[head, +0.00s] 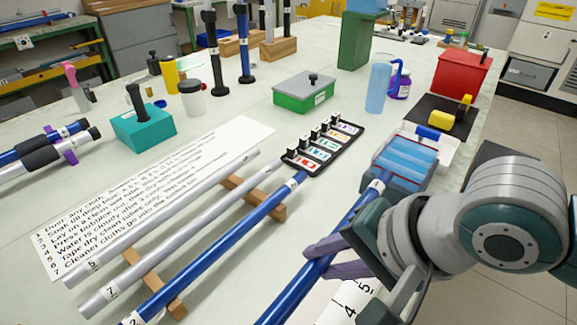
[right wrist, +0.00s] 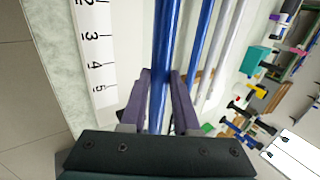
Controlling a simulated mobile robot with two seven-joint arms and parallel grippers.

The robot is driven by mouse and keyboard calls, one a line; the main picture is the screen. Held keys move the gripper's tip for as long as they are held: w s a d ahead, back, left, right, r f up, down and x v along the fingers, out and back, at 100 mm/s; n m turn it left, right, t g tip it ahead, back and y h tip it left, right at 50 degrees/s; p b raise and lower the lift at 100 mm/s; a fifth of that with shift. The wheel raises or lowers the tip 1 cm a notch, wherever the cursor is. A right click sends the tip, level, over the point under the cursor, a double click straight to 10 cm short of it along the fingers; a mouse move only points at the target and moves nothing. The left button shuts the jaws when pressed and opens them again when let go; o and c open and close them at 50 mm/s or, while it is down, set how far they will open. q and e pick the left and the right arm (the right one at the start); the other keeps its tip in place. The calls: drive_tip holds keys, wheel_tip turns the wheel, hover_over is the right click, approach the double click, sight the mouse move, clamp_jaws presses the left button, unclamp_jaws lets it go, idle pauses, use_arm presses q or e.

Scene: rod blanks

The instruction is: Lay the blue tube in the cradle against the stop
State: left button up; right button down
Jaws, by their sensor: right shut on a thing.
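A blue tube (head: 345,222) slants across the right half of the head view. My right gripper (head: 318,258) is shut on it with its purple fingers. In the right wrist view, the tube (right wrist: 162,40) runs between the fingers (right wrist: 162,88). Another blue tube (head: 215,248), labelled 2, lies on two wooden supports (head: 258,198) beside two silver tubes (head: 165,215). I cannot make out which part is the cradle or its stop. My left gripper is not in view.
The tub (head: 366,186) holds light blue cloths. A numbered white scale (head: 350,304) lies at the near right. A black rack (head: 318,160) with coloured labels and a green box (head: 304,93) stand behind the tubes. A printed instruction sheet (head: 75,232) lies at left.

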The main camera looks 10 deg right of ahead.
drive_tip(key=shift+f+b, duration=2.6)
drive_tip(key=shift+f, duration=0.9)
drive_tip(key=shift+s+a+p, duration=0.35)
drive_tip(key=shift+a+p, duration=0.1)
drive_tip(key=shift+p, duration=0.05)
drive_tip(key=c, duration=0.6)
unclamp_jaws()
